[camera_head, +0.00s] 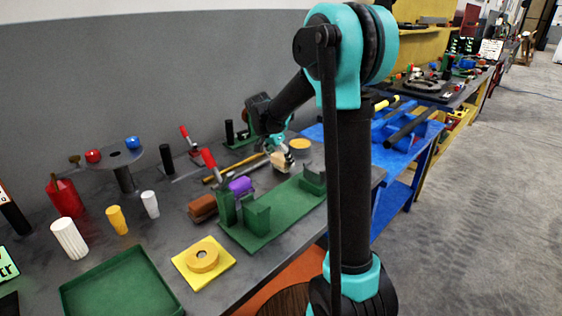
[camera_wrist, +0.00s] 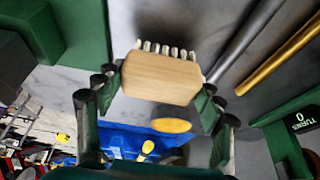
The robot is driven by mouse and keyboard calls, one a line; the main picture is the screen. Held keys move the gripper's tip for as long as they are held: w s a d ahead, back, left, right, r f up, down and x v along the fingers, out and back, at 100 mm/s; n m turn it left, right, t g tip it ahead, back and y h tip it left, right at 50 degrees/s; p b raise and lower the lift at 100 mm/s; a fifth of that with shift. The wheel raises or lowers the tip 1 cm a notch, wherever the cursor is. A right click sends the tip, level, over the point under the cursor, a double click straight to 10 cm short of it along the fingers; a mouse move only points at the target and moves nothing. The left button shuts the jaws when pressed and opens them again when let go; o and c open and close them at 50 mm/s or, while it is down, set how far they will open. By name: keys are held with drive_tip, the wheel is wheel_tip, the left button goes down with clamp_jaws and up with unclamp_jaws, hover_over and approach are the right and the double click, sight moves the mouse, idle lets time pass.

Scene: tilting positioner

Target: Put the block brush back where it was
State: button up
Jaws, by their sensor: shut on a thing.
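The block brush (camera_wrist: 160,78) is a pale wooden block with a row of white bristles along one side. My gripper (camera_wrist: 158,88) is shut on it, with one finger at each end of the block. In the head view the brush (camera_head: 283,162) hangs below my gripper (camera_head: 277,147), behind the green positioner fixture (camera_head: 262,238) on the dark table. I cannot tell whether the brush touches the table. The bristles point away from the camera in the wrist view.
Grey and yellow rods (camera_wrist: 275,60) lie close by. Red-handled clamps (camera_head: 209,158) stand to the left.

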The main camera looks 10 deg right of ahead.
drive_tip(key=shift+f, duration=0.45)
drive_tip(key=shift+f, duration=0.15)
drive_tip(key=o, duration=1.5)
drive_tip(key=shift+c, duration=0.2)
drive_tip(key=v, duration=1.2)
drive_tip(key=shift+r, duration=0.2)
drive_tip(key=shift+d, duration=0.1)
